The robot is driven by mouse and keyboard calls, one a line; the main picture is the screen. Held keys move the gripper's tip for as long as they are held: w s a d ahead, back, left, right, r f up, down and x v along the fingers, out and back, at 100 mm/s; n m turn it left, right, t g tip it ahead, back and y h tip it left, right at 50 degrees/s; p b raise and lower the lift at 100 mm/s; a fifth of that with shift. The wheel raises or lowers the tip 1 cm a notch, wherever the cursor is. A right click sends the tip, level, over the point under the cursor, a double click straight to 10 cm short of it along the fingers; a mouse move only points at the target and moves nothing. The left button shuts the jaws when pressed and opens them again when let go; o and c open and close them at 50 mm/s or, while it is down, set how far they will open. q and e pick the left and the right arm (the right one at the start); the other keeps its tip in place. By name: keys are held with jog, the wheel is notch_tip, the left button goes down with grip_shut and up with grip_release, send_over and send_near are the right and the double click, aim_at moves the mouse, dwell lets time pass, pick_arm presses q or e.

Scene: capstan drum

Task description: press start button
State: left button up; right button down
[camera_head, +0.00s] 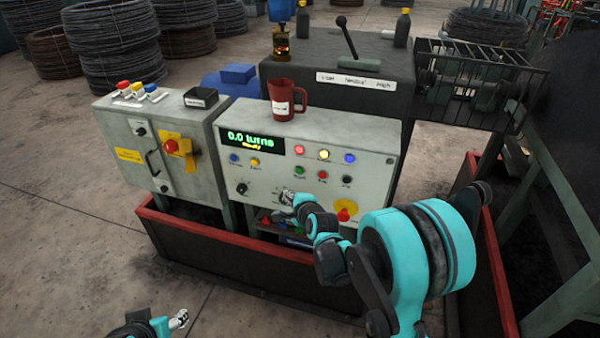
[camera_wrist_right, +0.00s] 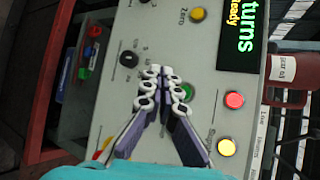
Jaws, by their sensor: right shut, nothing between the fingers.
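The control panel (camera_head: 310,150) has a green button (camera_head: 299,171), taken as the start button; its label is too small to read surely. In the right wrist view the green button (camera_wrist_right: 187,91) shows just beside my right fingertips, partly covered by a finger. My right gripper (camera_head: 287,197) is shut and empty in front of the panel, a little below the green button in the head view. Its fingertips (camera_wrist_right: 162,72) are together in the wrist view; contact with the panel cannot be told. My left gripper (camera_head: 180,318) is at the bottom left, far from the panel, mostly cut off.
A red button (camera_head: 322,174) and a black button (camera_head: 347,180) sit right of the green one. A black knob (camera_head: 242,188) is left, and a red emergency button (camera_head: 343,214) lower right. A red mug (camera_head: 287,98) stands on top. A red-rimmed low wall (camera_head: 225,245) runs in front.

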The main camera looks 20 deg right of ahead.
aim_at(299, 171)
jog(key=shift+w+d, duration=0.8)
jog(key=shift+w, duration=0.4)
jog(key=shift+w+d, duration=0.85)
jog(key=shift+w, duration=0.4)
jog(key=shift+w+d, duration=0.8)
jog(key=shift+w, duration=0.4)
jog(key=shift+w+d, duration=0.25)
jog(key=shift+w, duration=0.1)
